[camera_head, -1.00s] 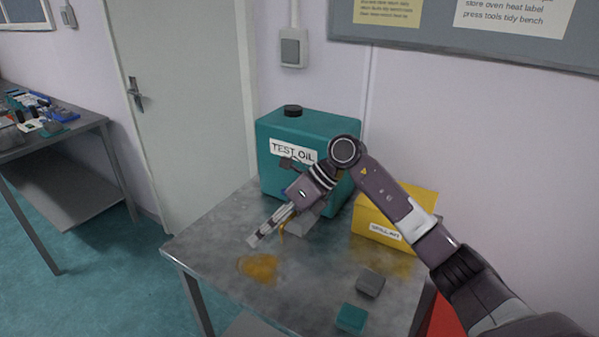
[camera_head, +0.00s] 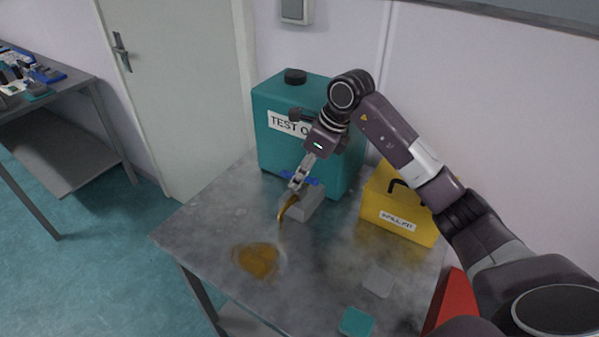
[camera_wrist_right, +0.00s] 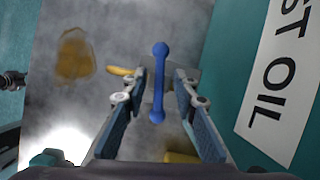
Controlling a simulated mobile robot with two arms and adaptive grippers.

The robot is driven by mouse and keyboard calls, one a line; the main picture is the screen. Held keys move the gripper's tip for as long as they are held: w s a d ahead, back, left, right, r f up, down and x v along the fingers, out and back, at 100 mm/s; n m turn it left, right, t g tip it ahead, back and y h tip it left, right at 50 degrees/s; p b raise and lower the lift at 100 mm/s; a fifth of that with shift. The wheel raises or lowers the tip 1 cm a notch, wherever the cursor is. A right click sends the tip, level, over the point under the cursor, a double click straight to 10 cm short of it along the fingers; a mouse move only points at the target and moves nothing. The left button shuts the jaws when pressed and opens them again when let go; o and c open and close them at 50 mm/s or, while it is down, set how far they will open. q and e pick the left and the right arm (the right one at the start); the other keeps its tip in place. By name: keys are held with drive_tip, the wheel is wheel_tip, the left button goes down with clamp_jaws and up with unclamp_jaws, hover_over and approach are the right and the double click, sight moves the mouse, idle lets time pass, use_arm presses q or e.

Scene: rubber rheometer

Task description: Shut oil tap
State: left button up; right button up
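A teal drum (camera_head: 275,150) labelled TEST OIL stands upright on the grey bench. The tap's blue lever (camera_head: 314,181) shows low on its front, partly hidden by my gripper. Amber oil (camera_head: 286,209) runs down from the tap, and a puddle (camera_head: 257,260) lies on the bench. My right gripper (camera_head: 297,183) is at the tap. In the right wrist view the fingers (camera_wrist_right: 157,92) are apart, one on each side of the blue lever (camera_wrist_right: 158,80), with gaps visible. Amber oil (camera_wrist_right: 120,71) shows beside the left finger. My left gripper is not in view.
A grey block (camera_head: 301,204) sits below the tap. A yellow spill kit box (camera_head: 395,212) stands right of the drum under my right arm. A grey pad (camera_head: 378,280) and a teal pad (camera_head: 356,322) lie near the front. The bench's left part (camera_head: 190,235) is clear around the puddle.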

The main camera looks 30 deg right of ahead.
drive_tip(key=shift+a+f, duration=0.1)
drive_tip(key=shift+f, duration=0.2)
clamp_jaws()
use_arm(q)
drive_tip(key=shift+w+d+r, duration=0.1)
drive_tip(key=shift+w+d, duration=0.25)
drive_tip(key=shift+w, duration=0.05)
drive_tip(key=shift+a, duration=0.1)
use_arm(e)
drive_tip(key=shift+w+m+b, duration=0.1)
drive_tip(key=shift+m+b, duration=0.2)
drive_tip(key=shift+m, duration=0.2)
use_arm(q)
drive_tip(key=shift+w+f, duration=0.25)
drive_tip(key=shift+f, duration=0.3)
use_arm(e)
drive_tip(key=shift+m+t+h, duration=0.4)
drive_tip(key=shift+m, duration=0.3)
unclamp_jaws()
